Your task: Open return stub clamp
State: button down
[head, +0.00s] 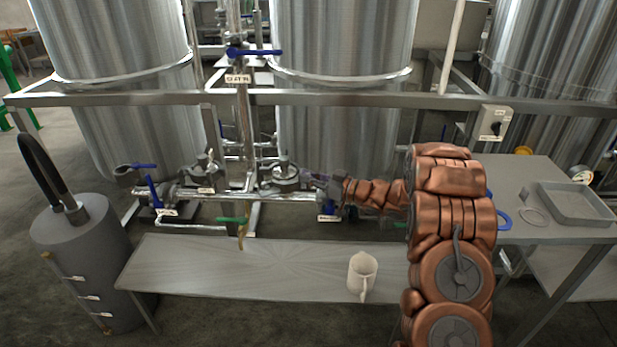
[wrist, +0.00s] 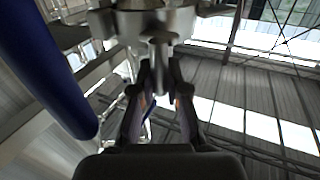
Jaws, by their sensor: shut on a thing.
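The return stub clamp shows in the wrist view as a grey metal body (wrist: 130,22) with a narrow part hanging down from it. My gripper (wrist: 160,78) has its two dark fingers closed around that hanging part. In the head view my copper-coloured arm reaches left to the pipework, and my gripper (head: 318,181) is small and dark against the pipes. The clamp's own details are hard to make out there. I cannot tell whether the clamp is loosened.
A thick blue handle (wrist: 52,70) runs close by at the left in the wrist view. A grey tray (head: 575,204) sits on the right table.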

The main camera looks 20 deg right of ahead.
jog(key=c, duration=1.2)
grip_release()
jog(key=shift+o, duration=0.2)
jog(key=v, duration=1.2)
jog(key=shift+d, duration=0.1)
